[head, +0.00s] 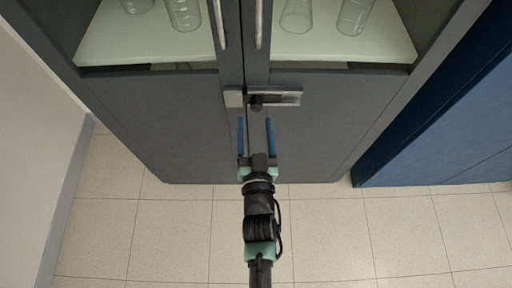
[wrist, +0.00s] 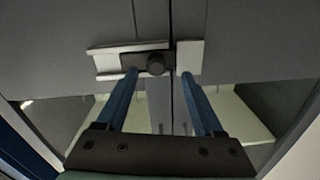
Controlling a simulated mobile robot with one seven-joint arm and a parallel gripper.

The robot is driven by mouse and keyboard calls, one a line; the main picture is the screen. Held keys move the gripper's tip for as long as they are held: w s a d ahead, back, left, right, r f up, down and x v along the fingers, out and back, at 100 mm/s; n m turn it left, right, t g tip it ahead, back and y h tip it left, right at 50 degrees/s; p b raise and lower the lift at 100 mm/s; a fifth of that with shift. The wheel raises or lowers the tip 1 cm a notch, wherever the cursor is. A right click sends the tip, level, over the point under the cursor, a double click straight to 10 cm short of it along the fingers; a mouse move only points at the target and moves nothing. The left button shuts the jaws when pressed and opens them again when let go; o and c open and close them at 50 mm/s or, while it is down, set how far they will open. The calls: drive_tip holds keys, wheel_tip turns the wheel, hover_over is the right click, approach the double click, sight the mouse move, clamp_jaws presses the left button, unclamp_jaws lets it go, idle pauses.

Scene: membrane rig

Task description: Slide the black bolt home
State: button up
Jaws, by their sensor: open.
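The black bolt (head: 257,101) sits in a silver track (head: 289,98) on the right door of a grey cabinet. A silver keeper (head: 234,98) is on the left door, across the seam. In the wrist view the picture is turned about: the bolt's round knob (wrist: 155,64) shows, with the track (wrist: 112,62) to the left and the keeper (wrist: 190,57) to the right. The bolt's end lies close to the keeper; I cannot tell whether it enters. My gripper (head: 255,121) is open and empty, its blue fingers just below the bolt and either side of the knob in the wrist view (wrist: 160,74).
Two upright door handles (head: 259,22) rise above the bolt. Glassware (head: 296,14) stands on a pale shelf behind the door windows. A blue cabinet (head: 440,120) is at the right and a pale wall (head: 40,130) at the left. The tiled floor in front is clear.

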drive_tip(key=s, duration=0.6)
drive_tip(key=shift+s, duration=0.4)
drive_tip(key=shift+d, duration=0.1)
drive_tip(key=w+r+t+h, duration=0.15)
drive_tip(key=w+r, duration=0.35)
drive_tip(key=r, duration=1)
drive_tip(key=w+r+t, duration=0.3)
drive_tip(key=w+r, duration=0.2)
drive_tip(key=r, duration=1)
drive_tip(key=s+r+t+p, duration=0.1)
drive_tip(key=s+r+p, duration=0.3)
drive_tip(key=r, duration=1)
drive_tip(key=s+r+n+t+p, duration=0.1)
drive_tip(key=s+r+p, duration=0.3)
drive_tip(key=r, duration=1.1)
drive_tip(key=s+r+t+p, duration=0.3)
drive_tip(key=r+p, duration=0.3)
drive_tip(key=r, duration=0.8)
drive_tip(key=shift+s+a+r+y, duration=0.2)
drive_tip(key=shift+s+y, duration=0.25)
drive_tip(key=shift+s, duration=0.05)
